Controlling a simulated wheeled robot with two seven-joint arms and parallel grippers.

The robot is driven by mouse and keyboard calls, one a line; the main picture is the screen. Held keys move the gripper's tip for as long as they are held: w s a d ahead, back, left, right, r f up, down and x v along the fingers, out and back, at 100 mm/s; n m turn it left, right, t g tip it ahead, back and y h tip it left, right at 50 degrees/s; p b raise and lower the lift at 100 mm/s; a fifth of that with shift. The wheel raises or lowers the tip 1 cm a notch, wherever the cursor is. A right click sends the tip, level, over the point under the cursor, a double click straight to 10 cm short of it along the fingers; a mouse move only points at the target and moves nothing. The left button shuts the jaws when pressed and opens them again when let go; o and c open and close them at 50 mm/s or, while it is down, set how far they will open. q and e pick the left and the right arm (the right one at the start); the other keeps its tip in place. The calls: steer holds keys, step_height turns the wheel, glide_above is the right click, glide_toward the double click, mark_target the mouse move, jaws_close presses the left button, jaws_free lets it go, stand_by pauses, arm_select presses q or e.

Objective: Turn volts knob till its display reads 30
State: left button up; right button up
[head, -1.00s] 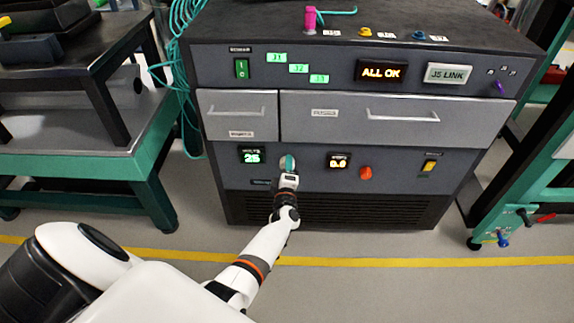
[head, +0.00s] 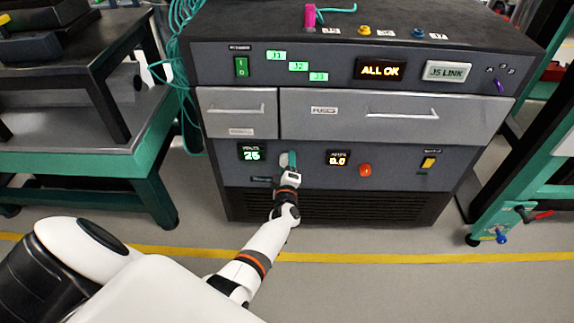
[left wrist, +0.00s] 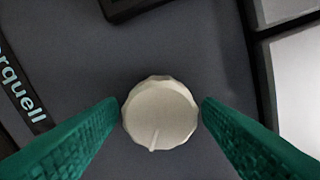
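The volts knob (left wrist: 158,112) is a pale faceted dial with a pointer line toward the bottom of the left wrist view. In the head view the knob (head: 284,160) shows beside a green finger, partly hidden. The volts display (head: 251,153) to its left reads 25. My left gripper (head: 291,164) is at the knob. In the left wrist view its green fingers (left wrist: 160,108) stand on either side of the knob, with a thin gap at each side, so it looks open around it. My right gripper is not in view.
The amps display (head: 338,158) reads 0.0, with a red knob (head: 365,170) and a yellow switch (head: 429,162) farther right. Closed drawers (head: 390,117) lie above. Green-framed benches flank the cabinet, and teal cables (head: 184,80) hang at its left.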

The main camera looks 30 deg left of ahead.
arm_select(q)
steer(key=shift+s, duration=0.1)
steer(key=shift+p+v, duration=0.55)
steer(key=shift+v, duration=0.65)
steer(key=p+v, duration=0.2)
steer(key=v, duration=0.7)
steer(key=shift+s+d, duration=0.15)
steer(key=shift+d, duration=0.05)
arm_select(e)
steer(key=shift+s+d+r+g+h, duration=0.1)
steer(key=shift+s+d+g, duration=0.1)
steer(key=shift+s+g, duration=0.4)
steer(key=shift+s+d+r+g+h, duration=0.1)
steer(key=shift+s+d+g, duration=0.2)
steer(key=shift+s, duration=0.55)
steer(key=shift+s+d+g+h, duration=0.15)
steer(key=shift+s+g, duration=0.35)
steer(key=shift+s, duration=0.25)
